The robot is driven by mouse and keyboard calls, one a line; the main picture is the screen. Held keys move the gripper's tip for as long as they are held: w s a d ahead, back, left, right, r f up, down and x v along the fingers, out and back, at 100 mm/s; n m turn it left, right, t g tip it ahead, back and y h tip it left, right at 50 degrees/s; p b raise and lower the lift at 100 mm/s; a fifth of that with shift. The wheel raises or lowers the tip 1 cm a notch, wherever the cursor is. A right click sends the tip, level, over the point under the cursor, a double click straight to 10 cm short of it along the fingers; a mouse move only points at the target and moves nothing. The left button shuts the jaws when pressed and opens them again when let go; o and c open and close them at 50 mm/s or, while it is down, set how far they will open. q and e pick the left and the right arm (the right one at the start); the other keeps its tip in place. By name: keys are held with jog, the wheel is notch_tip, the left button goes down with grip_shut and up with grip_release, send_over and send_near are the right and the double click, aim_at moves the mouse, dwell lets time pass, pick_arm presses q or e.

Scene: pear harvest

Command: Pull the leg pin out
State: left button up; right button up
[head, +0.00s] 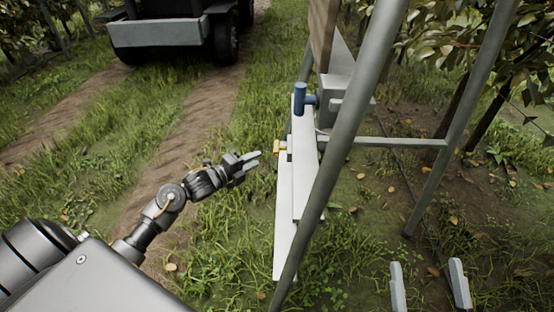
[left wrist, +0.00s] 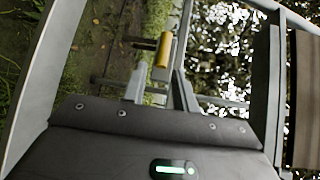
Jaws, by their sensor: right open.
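The yellow leg pin (head: 281,147) sticks out from the left side of the pale grey leg (head: 304,175) of the metal stand. It also shows in the left wrist view (left wrist: 163,50), beyond my fingers. My left gripper (head: 253,159) is to the left of the pin, pointing at it, with a small gap between. Its two fingers look parted, with nothing between them. My right gripper (head: 427,264) is open and empty at the bottom right, well away from the pin; only its two fingers show.
A grey tube leg (head: 345,130) slants down in front, and a crossbar (head: 400,143) runs right. A vehicle (head: 165,32) stands at the back left. Grass lies around my left gripper.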

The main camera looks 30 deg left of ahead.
aim_at(277, 146)
pick_arm(q)
jog(key=x, duration=0.3)
jog(key=b+x, duration=0.1)
jog(key=x, duration=0.2)
jog(key=b+x, duration=0.1)
jog(key=x, duration=0.2)
jog(key=shift+w+d+r, duration=0.25)
jog(key=shift+w+r, duration=0.05)
jog(key=shift+w, duration=0.05)
jog(key=shift+w+d, duration=0.2)
jog(key=shift+w, duration=0.35)
pick_arm(e)
jog(key=shift+s+d+r+m+t+y, duration=0.15)
jog(key=shift+s+d+r+t, duration=0.2)
jog(key=shift+d+r+t, duration=0.4)
jog(key=shift+s+d+r+m+t+y, duration=0.15)
jog(key=shift+s+d+r+t, duration=0.3)
jog(key=shift+t, duration=0.55)
jog(key=shift+s+d+r+m+t, duration=0.25)
jog(key=shift+d+r+t, duration=0.35)
jog(key=shift+r+t, duration=0.2)
pick_arm(q)
jog(key=shift+f, duration=0.1)
grip_shut()
